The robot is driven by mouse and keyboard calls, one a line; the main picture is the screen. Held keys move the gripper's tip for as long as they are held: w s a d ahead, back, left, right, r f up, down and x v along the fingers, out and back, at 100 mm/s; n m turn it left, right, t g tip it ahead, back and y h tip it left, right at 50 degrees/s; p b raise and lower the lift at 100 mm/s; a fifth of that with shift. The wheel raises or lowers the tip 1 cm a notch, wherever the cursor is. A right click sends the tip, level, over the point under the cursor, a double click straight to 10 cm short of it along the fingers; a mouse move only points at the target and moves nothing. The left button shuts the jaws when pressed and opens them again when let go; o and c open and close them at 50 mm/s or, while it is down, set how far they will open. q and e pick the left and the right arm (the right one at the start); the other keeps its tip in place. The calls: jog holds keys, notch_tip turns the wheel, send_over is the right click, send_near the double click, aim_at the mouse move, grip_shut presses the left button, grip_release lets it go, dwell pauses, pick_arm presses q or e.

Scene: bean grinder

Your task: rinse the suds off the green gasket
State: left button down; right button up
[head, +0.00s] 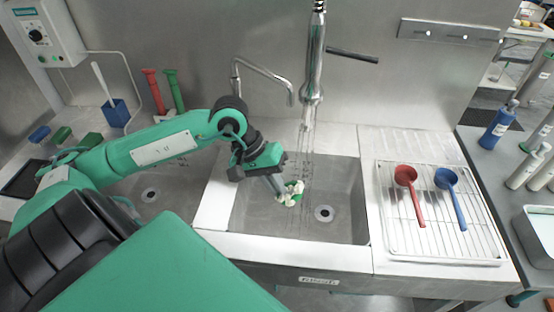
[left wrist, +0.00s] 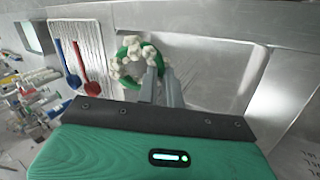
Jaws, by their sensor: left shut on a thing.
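The green gasket (left wrist: 158,57) is a ring with clumps of white suds on it, mostly along its upper and left parts in the left wrist view. My left gripper (head: 283,192) is shut on the gasket and holds it inside the right sink basin (head: 262,222). In the head view the gasket (head: 299,198) is small, with suds covering much of it. Water runs from the tall faucet (head: 313,60) in thin streams, just beside or onto the gasket; I cannot tell which. My right gripper is not in view.
A wire drying rack (head: 400,243) with a red scoop (head: 405,176) and a blue scoop (head: 446,180) stands right of the basin. A second, curved faucet (head: 262,70) is behind. A blue bottle (head: 497,128) stands on the right counter.

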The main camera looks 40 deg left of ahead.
pick_arm(q)
jog(key=w+a+f, duration=0.1)
jog(key=w+a, duration=0.1)
jog(key=w, duration=0.4)
jog(key=w+a+f, duration=0.1)
jog(key=w+a, duration=0.1)
jog(key=w, duration=0.4)
jog(key=shift+f, duration=0.3)
jog(key=shift+w, duration=0.1)
jog(key=shift+d, duration=0.1)
dwell(0.4)
jog(key=shift+w+d+b, duration=0.2)
jog(key=shift+d+b, duration=0.3)
jog(key=shift+b, duration=0.1)
jog(key=shift+a, duration=0.1)
